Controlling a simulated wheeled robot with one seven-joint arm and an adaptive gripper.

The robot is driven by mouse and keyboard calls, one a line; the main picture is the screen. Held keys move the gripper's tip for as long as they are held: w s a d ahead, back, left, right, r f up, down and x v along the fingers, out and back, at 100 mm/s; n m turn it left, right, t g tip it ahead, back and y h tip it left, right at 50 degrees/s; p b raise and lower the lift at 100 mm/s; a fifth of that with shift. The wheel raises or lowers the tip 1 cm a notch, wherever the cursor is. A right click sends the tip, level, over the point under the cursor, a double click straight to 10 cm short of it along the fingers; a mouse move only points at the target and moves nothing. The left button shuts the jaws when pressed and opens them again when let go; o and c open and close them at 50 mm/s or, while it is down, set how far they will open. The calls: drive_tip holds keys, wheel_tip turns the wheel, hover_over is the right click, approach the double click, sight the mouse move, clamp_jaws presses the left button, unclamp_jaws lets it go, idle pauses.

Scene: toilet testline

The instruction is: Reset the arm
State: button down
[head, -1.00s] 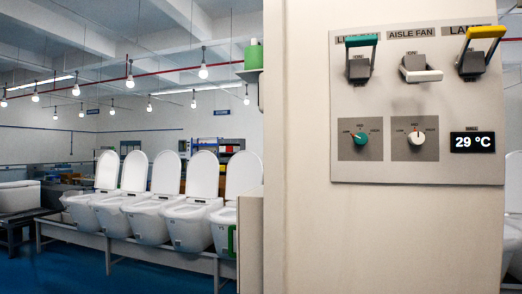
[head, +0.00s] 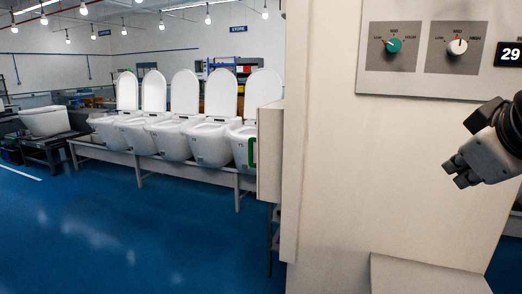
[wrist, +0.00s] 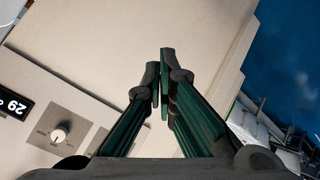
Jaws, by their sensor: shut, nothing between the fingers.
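My gripper (head: 460,172) shows at the right side of the head view, in front of the cream wall panel and below the control panel. It points to the left and down. In the wrist view its two green and grey fingers (wrist: 164,85) are together at the tips, with nothing between them. The fingers touch nothing that I can see. Only the end of my arm shows at the right edge of the head view.
The control panel (head: 371,84) carries a green knob (head: 394,46), a white knob (head: 457,47) and a cut-off display (head: 509,54). A cream ledge (head: 425,275) juts out below. Several white toilets (head: 208,143) stand on a bench at left. Blue floor (head: 110,235) is clear.

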drive_tip(key=s+a+f+m+g+y, duration=0.3)
drive_tip(key=s+a+f+g+y, duration=0.1)
drive_tip(key=s+a+f, duration=0.5)
wheel_tip(320, 180, down, 4)
drive_tip(key=shift+a+r, duration=0.1)
drive_tip(key=shift+a, duration=0.85)
